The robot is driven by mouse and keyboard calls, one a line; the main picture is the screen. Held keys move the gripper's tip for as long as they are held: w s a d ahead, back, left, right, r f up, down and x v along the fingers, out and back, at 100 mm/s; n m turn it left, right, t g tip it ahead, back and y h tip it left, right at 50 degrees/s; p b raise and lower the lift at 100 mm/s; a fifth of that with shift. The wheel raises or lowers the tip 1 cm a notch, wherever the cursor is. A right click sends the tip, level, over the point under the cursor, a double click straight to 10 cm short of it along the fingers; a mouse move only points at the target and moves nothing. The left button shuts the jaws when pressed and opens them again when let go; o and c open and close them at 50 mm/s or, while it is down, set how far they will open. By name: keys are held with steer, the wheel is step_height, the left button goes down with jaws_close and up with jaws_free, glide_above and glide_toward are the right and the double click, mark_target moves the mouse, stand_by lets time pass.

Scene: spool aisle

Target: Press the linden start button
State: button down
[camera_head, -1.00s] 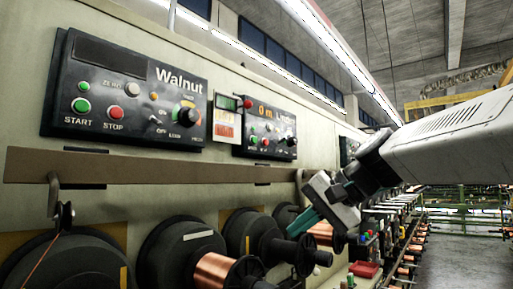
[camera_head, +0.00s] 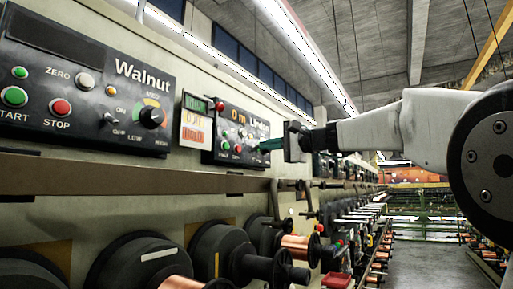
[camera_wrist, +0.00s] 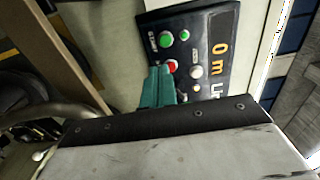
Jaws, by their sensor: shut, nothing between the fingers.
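The Linden panel (camera_head: 226,112) is a dark box on the machine wall, showing "0 m" in orange. Its green start button (camera_head: 226,145) sits at the panel's lower left, left of the red stop button (camera_head: 237,149). In the wrist view the panel appears turned sideways, with the start button (camera_wrist: 166,39) above the stop button (camera_wrist: 172,66). My gripper (camera_head: 262,146) is shut and empty. Its teal fingertips (camera_wrist: 153,70) overlap the panel near the stop button's edge, clear of the start button. I cannot tell whether they touch the panel.
The larger Walnut panel (camera_head: 85,80) is at the left, with its own green and red buttons. A card (camera_head: 194,121) hangs between the panels. A long rail (camera_head: 130,178) runs below them, above several spools (camera_head: 140,262). The aisle floor (camera_head: 415,262) is open at the right.

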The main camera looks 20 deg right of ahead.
mark_target(226, 149)
steer(key=x, duration=1.2)
steer(key=shift+w+a, duration=0.1)
steer(key=shift+a, duration=0.05)
